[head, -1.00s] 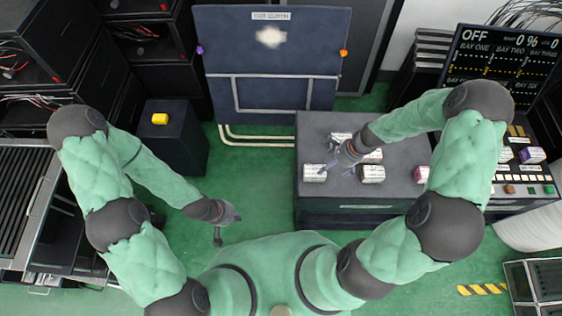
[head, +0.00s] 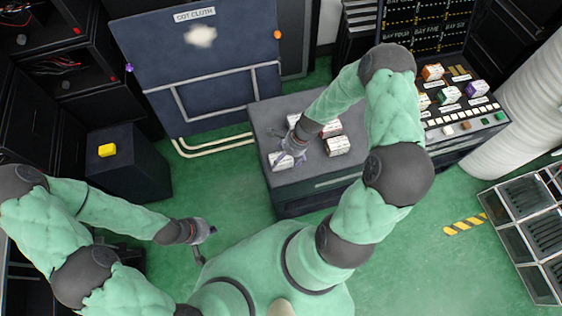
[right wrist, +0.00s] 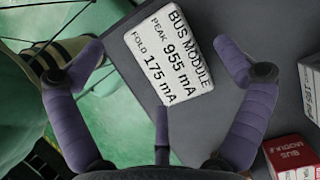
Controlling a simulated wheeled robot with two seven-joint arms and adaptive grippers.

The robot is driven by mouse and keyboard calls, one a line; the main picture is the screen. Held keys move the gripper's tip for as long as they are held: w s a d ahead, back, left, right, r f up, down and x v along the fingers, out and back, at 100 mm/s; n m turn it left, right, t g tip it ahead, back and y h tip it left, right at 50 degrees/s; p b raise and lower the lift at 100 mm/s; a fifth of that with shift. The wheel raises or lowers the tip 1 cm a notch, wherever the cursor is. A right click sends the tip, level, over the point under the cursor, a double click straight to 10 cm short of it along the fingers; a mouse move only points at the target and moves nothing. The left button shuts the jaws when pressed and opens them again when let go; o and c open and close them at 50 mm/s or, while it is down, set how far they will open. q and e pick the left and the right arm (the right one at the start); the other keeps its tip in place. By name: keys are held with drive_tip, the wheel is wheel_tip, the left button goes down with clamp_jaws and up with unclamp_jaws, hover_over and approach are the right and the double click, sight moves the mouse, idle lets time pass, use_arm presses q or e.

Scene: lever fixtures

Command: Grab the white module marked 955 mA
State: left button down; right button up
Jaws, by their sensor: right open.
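The white module marked 955 mA (right wrist: 168,52) lies label up near an edge of the grey cabinet top, and its text reads "BUS MODULE, PEAK 955 mA, FOLD 175 mA". In the head view the white module (head: 281,161) is at the front left corner, partly covered by my right gripper (head: 289,151). In the right wrist view my right gripper (right wrist: 160,78) is open, its purple fingers spread on both sides of the module with nothing held. My left gripper (head: 204,233) hangs over the green floor, away from the cabinet; its finger state is unclear.
A red-and-white module (right wrist: 290,158) and another module (right wrist: 311,85) lie to the right. In the head view another module (head: 337,146) sits on the grey cabinet (head: 300,201). A console (head: 465,128) with coloured modules stands right.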

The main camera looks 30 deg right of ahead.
drive_tip(key=shift+b+x, duration=0.3)
drive_tip(key=shift+x, duration=0.85)
drive_tip(key=c, duration=1.3)
drive_tip(key=shift+o, duration=0.2)
drive_tip(key=shift+r, duration=0.15)
